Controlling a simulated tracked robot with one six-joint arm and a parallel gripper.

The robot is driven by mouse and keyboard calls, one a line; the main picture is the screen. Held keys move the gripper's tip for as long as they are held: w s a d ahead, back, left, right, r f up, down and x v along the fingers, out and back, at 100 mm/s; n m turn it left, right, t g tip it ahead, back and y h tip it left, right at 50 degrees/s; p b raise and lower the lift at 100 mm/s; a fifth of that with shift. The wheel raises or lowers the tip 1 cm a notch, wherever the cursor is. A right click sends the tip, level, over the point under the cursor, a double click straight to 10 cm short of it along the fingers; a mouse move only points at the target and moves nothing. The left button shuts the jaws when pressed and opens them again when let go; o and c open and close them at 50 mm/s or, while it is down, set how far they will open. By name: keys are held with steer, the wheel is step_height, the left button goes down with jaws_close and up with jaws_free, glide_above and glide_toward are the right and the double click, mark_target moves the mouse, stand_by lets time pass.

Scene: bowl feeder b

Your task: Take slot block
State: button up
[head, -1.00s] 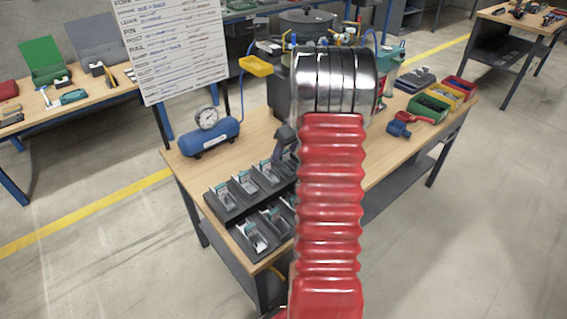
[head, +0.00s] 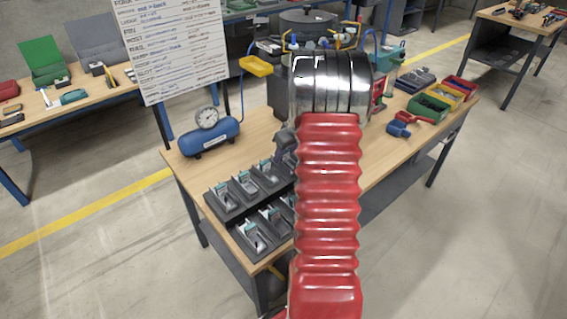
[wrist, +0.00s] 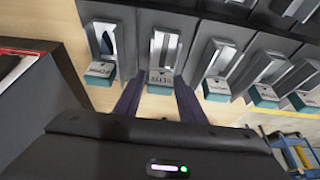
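Several dark slot blocks, each with a pale slotted insert and a teal-edged label, stand in two rows on the workbench (head: 230,157) in the head view. The wrist view shows them in a row, one block (wrist: 165,50) directly ahead of my gripper (wrist: 158,88). Its two dark fingers are apart, one on either side of that block's label end. I cannot tell whether they touch it. The label lettering is too blurred to read surely. In the head view my gripper (head: 279,160) is at the right end of the rear row, and my red arm hides the blocks there.
A blue air tank with a gauge (head: 210,138) stands behind the blocks to the left. A dark bowl feeder (head: 306,20) is at the back. Coloured bins (head: 430,107) and a blue tool (head: 398,129) lie to the right. A whiteboard (head: 170,45) stands behind.

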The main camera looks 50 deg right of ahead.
steer(key=c, duration=0.8)
steer(key=shift+r, duration=0.15)
steer(key=shift+c, duration=0.2)
step_height(320, 180, up, 10)
steer(key=shift+f, duration=0.1)
stand_by(0.4)
